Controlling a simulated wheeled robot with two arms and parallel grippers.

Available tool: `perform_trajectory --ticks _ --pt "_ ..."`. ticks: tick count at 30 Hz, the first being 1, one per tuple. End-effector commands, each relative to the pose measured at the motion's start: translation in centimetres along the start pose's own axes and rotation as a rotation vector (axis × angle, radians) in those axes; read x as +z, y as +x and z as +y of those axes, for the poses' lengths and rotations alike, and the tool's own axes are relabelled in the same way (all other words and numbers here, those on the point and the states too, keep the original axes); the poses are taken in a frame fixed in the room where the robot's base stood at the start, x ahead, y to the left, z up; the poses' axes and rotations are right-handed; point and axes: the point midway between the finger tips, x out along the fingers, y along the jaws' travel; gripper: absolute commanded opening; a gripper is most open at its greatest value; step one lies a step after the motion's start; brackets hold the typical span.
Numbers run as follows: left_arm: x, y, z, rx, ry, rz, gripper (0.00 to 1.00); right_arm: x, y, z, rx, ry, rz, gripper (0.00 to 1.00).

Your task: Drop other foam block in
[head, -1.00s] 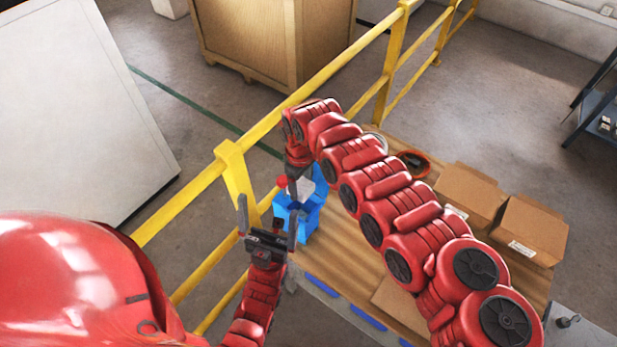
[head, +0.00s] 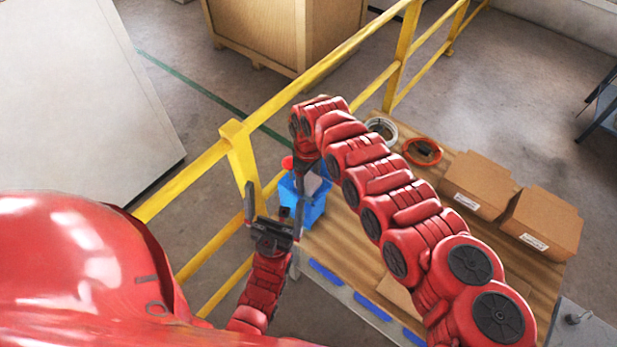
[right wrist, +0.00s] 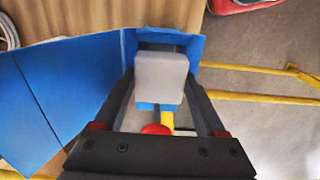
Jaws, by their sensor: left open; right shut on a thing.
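A pale grey foam block (right wrist: 160,80) is between the fingers of my right gripper (right wrist: 160,92), which is shut on it. In the right wrist view the block is in front of the blue bin (right wrist: 128,45), near its opening. In the head view the block (head: 312,184) shows partly behind the right gripper (head: 306,180), at the top of the blue bin (head: 312,211). I cannot tell how far inside the rim it is. My left gripper (head: 273,200) is open and empty, just left of the bin.
A yellow railing (head: 190,180) runs close behind the bin. The wooden table (head: 345,240) bears two cardboard boxes (head: 478,184), (head: 543,220), a white coil (head: 381,130) and an orange coil (head: 422,151). A small red round thing (head: 287,163) shows beside the right gripper.

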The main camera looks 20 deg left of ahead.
Motion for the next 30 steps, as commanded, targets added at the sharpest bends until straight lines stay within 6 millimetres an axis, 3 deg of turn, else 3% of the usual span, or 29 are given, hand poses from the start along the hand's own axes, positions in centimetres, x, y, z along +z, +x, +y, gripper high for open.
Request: perform_trajectory --ticks 2,3,7,20,25,30 --pt "0.0 0.0 0.0 0.000 0.000 0.000 1.00 0.0 0.0 0.0 0.000 0.000 0.000 0.22" --pt "0.0 0.0 0.0 0.000 0.000 0.000 1.00 0.0 0.0 0.0 0.000 0.000 0.000 0.75" --pt "0.0 0.0 0.0 0.000 0.000 0.000 1.00 0.0 0.0 0.0 0.000 0.000 0.000 0.98" --pt "0.0 -0.2 0.0 0.000 0.000 0.000 1.00 -0.1 -0.7 0.1 0.001 0.000 0.003 1.00" --pt "0.2 -0.9 0.1 0.000 0.000 0.000 1.00 0.0 -3.4 0.3 0.004 0.001 0.003 1.00" --pt "0.5 -2.7 0.1 0.000 0.000 0.000 1.00 -0.2 -7.9 0.3 0.007 0.001 0.010 1.00"
